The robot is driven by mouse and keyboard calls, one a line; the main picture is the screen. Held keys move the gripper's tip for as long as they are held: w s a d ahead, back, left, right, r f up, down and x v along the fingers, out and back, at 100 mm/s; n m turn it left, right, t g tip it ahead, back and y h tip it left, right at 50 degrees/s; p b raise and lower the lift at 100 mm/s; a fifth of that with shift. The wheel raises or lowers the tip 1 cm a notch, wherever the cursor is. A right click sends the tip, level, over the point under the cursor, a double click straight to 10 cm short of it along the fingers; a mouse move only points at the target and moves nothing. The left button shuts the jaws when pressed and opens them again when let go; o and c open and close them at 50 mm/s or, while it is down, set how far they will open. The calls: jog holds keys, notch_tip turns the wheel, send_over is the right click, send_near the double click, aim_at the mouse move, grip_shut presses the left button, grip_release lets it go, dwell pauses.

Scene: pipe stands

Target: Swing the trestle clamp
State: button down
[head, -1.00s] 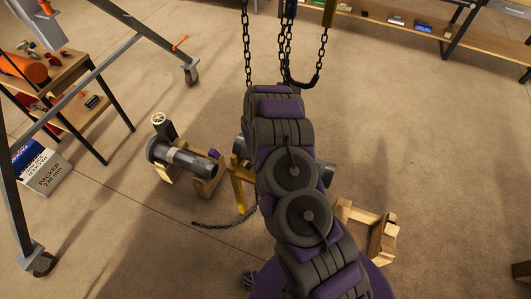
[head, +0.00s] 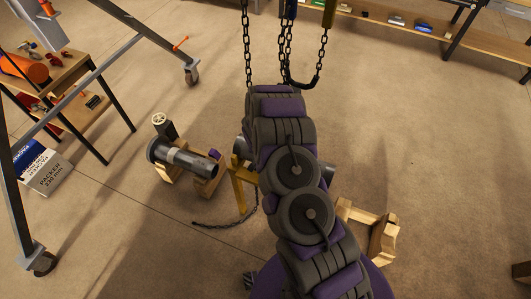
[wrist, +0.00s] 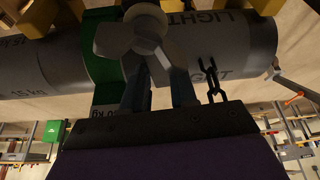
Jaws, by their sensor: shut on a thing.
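A grey pipe marked "LIGHT" (wrist: 232,42) lies across the top of the wrist view, with a green band (wrist: 104,66) around it. A grey winged handle (wrist: 172,68), apparently of the trestle clamp, sits in front of the pipe beside the green band. My gripper (wrist: 160,80) is shut on this handle; its exact contact is partly hidden. In the head view the yellow trestle (head: 239,185) stands left of my arm, with an end of the grey pipe (head: 240,145) above it. My arm hides the clamp and gripper there.
A dark pipe (head: 182,158) rests on wooden cradles at left. A chain (head: 228,224) trails on the floor, and hoist chains (head: 248,55) hang beyond. A wooden stand (head: 383,238) is at right, a wheeled gantry leg (head: 25,210) at left.

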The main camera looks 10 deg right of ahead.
jog(key=shift+w, duration=0.1)
jog(key=c, duration=0.9)
grip_release()
jog(key=shift+a, duration=0.1)
jog(key=shift+r, duration=0.1)
jog(key=p+v, duration=0.4)
jog(key=v, duration=1.3)
jog(key=shift+p, duration=0.4)
